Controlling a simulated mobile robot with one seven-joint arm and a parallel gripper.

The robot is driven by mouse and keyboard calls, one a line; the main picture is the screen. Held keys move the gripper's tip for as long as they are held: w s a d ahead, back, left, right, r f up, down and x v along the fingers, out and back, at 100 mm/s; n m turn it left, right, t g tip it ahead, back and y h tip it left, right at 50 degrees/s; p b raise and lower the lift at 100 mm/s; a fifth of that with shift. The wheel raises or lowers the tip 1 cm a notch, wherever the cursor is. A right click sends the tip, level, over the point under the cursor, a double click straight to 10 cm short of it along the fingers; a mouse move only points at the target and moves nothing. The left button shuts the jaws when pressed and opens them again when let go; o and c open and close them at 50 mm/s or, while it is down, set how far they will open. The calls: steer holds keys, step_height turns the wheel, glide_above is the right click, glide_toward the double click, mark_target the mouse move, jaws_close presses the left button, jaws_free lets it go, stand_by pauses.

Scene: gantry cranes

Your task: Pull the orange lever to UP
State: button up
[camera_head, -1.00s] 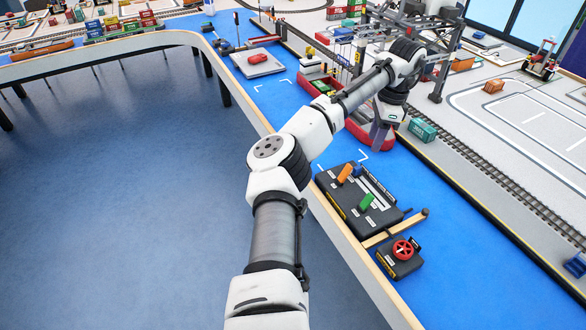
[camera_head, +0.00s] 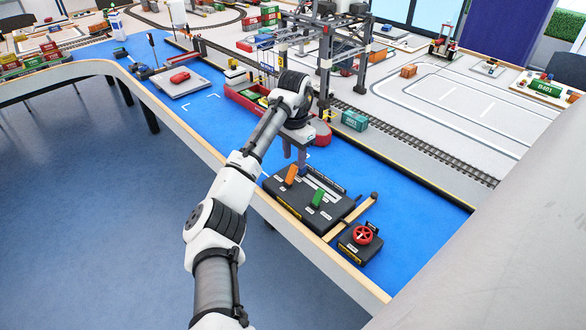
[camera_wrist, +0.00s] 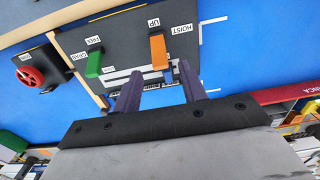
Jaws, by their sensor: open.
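The orange lever (camera_head: 291,175) stands on the black control panel (camera_head: 320,222), toward its far left end. In the wrist view the orange lever (camera_wrist: 159,52) is just beyond my fingertips, beside an "UP" label and a "HOIST" label. My gripper (camera_head: 295,158) hangs over the back edge of the panel behind the orange lever. In the wrist view my gripper (camera_wrist: 157,75) is open, its two fingers spread on either side of the lever's line, with nothing held. I cannot tell how far above the panel the fingertips are.
A green lever (camera_head: 317,198) stands on the same panel, to the right. The red ship (camera_head: 250,103) and crane frame (camera_head: 325,60) stand behind my gripper. Blue surface (camera_head: 400,220) is free at right.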

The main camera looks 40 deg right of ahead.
mark_target(294, 166)
steer(key=shift+f+p, duration=0.5)
steer(key=shift+f, duration=2.15)
jaws_close()
